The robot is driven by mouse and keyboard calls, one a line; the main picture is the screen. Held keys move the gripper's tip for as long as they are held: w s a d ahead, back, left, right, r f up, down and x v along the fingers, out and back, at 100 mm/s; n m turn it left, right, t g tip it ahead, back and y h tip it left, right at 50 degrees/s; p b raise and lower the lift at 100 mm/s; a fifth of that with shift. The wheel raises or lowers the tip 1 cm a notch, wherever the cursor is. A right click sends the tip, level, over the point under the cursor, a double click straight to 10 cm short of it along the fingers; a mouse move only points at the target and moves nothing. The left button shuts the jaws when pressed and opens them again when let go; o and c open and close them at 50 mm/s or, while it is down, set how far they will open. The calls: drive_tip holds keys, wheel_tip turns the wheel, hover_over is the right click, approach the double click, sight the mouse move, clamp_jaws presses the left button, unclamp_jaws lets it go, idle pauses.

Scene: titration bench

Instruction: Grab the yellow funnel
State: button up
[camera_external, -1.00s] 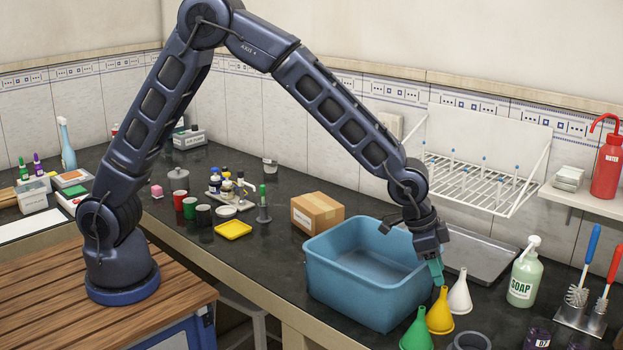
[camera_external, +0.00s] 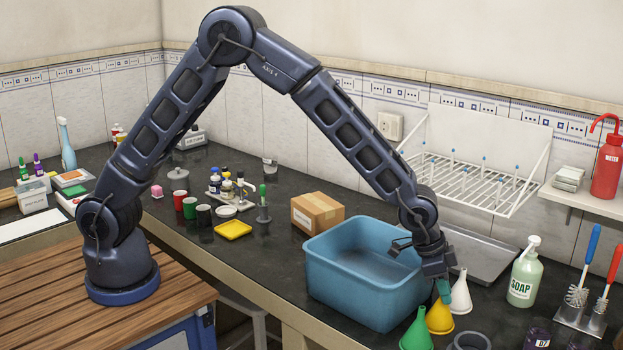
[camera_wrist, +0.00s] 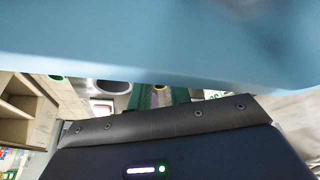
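The yellow funnel (camera_external: 440,318) stands wide end down on the dark bench, between the green funnel (camera_external: 417,331) and the white funnel (camera_external: 460,296). My gripper (camera_external: 444,291) points down at its narrow spout, and the green fingers hide the spout's top in the external view. In the wrist view the yellow spout (camera_wrist: 160,88) shows small between the two green fingers. The fingers look apart, one on each side of it; no firm hold shows.
The blue tub (camera_external: 330,285) stands close left of my gripper, and its wall fills the top of the wrist view. A metal tray (camera_external: 490,252) lies behind. A soap bottle (camera_external: 524,275) and a brush stand (camera_external: 580,316) are to the right. A dark grey ring-shaped thing (camera_external: 472,342) sits in front.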

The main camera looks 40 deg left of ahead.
clamp_jaws()
